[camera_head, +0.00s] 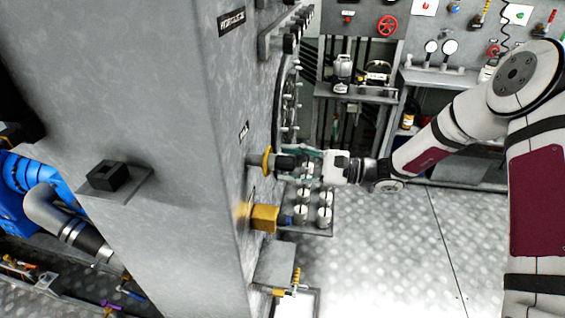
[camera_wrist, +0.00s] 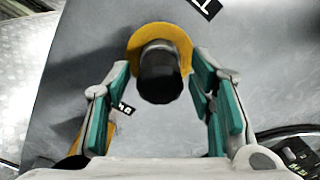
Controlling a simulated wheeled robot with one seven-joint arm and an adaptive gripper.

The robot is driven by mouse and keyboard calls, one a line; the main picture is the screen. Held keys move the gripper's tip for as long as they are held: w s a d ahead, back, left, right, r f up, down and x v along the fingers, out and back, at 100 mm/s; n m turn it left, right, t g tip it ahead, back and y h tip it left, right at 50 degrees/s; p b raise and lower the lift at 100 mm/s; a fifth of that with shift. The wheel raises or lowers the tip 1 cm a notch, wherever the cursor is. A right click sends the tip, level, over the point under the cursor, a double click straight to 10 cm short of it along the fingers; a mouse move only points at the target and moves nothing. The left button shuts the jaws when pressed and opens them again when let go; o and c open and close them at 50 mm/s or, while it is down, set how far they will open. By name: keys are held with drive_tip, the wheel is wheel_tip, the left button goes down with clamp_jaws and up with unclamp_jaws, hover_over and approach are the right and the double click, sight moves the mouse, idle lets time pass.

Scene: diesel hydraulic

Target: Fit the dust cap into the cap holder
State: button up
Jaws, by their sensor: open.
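A black round knob with a yellow flange (camera_head: 267,161), probably the dust cap, sticks out from the side wall of the grey cabinet. In the wrist view the black knob (camera_wrist: 160,78) is in front of its yellow flange (camera_wrist: 140,40). My gripper (camera_head: 291,158) is open, with its teal-padded fingers on either side of the knob; gaps show between the knob and both fingers. A black square socket-like block (camera_head: 108,177) on a small grey plate on the cabinet's left face may be the cap holder; I cannot tell for sure.
A yellow block fitting (camera_head: 264,217) juts from the same wall below the knob. A grey rack with several round pieces (camera_head: 318,212) stands behind it. A bench (camera_head: 440,76) with gauges is at the back. The metal floor (camera_head: 400,250) at lower right is clear.

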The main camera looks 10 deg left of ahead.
clamp_jaws()
drive_tip(key=shift+d, duration=0.55)
drive_tip(key=shift+d, duration=0.35)
drive_tip(key=shift+d, duration=0.65)
drive_tip(key=shift+d, duration=0.3)
drive_tip(key=shift+s+d, duration=0.15)
drive_tip(key=shift+d, duration=1.85)
